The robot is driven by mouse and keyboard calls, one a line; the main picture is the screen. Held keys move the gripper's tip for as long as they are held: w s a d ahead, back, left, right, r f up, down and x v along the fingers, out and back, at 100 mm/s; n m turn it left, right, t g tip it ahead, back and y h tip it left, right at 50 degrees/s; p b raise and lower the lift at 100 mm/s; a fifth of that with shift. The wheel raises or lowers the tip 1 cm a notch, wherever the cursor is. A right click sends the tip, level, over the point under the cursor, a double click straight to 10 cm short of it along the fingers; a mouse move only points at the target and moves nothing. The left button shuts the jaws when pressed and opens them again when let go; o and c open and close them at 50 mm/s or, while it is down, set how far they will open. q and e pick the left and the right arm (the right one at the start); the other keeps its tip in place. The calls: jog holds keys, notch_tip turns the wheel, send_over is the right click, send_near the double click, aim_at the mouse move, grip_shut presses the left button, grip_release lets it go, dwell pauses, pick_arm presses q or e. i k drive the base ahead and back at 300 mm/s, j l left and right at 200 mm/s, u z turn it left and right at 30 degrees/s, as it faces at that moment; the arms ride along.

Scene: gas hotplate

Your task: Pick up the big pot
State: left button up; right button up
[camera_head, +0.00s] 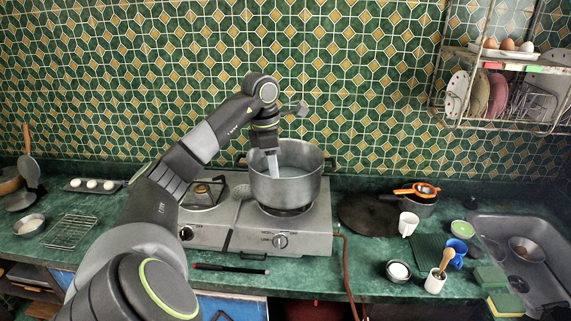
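The big pot (286,188) is a wide grey metal pot on the right burner of the gas hotplate (304,237). It stands upright, and its left handle shows at the rim. My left gripper (272,164) reaches over the pot from the left and points down. A pale finger shows in front of the pot's opening, near its left side. I cannot tell whether it touches the pot or how far apart the fingers are. My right gripper is out of view.
A dark round lid (368,214) and a white mug (408,223) lie to the right, before the sink (525,245). A tiled wall stands close behind. A red hose (347,270) hangs in front.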

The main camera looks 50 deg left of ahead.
aim_at(301, 163)
jog(key=i+j, duration=0.3)
jog(key=j, duration=0.15)
jog(key=i+j, duration=0.3)
jog(key=j, duration=0.2)
jog(key=i+j, duration=0.3)
jog(key=j, duration=0.3)
